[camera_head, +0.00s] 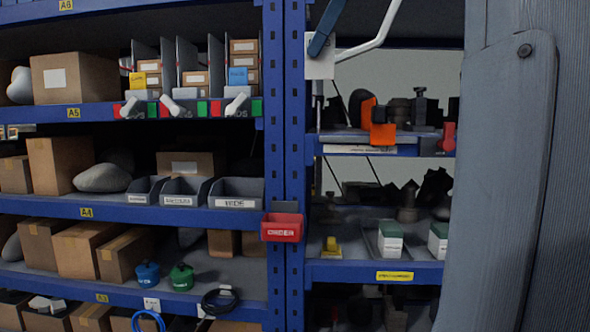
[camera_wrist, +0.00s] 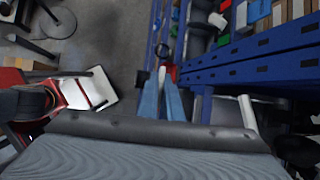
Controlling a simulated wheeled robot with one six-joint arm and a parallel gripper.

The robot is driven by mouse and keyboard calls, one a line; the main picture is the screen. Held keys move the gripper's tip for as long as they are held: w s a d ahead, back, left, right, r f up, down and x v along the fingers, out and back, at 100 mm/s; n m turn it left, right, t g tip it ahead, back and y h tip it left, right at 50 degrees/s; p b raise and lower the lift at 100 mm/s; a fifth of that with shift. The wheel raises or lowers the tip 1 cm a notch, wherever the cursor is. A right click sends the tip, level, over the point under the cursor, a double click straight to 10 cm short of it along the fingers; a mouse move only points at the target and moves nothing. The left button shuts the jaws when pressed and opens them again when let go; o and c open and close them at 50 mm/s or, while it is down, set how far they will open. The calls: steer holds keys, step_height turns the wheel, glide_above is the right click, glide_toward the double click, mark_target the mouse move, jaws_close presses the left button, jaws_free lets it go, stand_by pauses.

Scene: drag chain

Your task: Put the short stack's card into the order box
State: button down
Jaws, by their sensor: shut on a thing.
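The red order box (camera_head: 282,229) hangs on the blue post between the two shelf bays, at the height of the lower shelf. My gripper (camera_head: 321,46), with blue fingers, is above and right of it. It is shut on a pale square card (camera_head: 320,67), which hangs below the fingertips. In the wrist view the fingers (camera_wrist: 162,84) point toward the racks, with a small pale edge between the tips. The short stack (camera_head: 195,78) is in the middle slot of the upper left shelf, and no card shows on it. The order box's inside is mostly hidden.
A yellow card (camera_head: 138,80) and a blue card (camera_head: 238,76) are on the neighbouring stacks. Grey bins (camera_head: 237,192) stand left of the post. An orange part (camera_head: 377,127) sits on the right shelf. A grey panel (camera_head: 505,180) fills the right side.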

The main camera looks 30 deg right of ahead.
steer(key=shift+m+h, duration=0.4)
steer(key=shift+m, duration=0.4)
steer(key=w+d+f+b, duration=0.1)
steer(key=w+f, duration=0.5)
steer(key=f, duration=0.3)
steer(key=w+d+f+b, duration=0.1)
steer(key=w+f, duration=0.5)
steer(key=f, duration=0.3)
steer(key=w+d+f+b, duration=0.1)
steer(key=w+f, duration=0.5)
steer(key=f, duration=0.3)
steer(key=shift+w+b, duration=0.35)
steer(key=shift+w, duration=0.05)
steer(key=shift+w+f, duration=0.15)
steer(key=shift+f, duration=0.35)
step_height(320, 180, down, 6)
steer(key=b, duration=0.7)
steer(key=shift+r, duration=0.1)
steer(key=c, duration=1.9)
jaws_free()
steer(key=shift+o, duration=0.2)
steer(key=shift+r, duration=0.1)
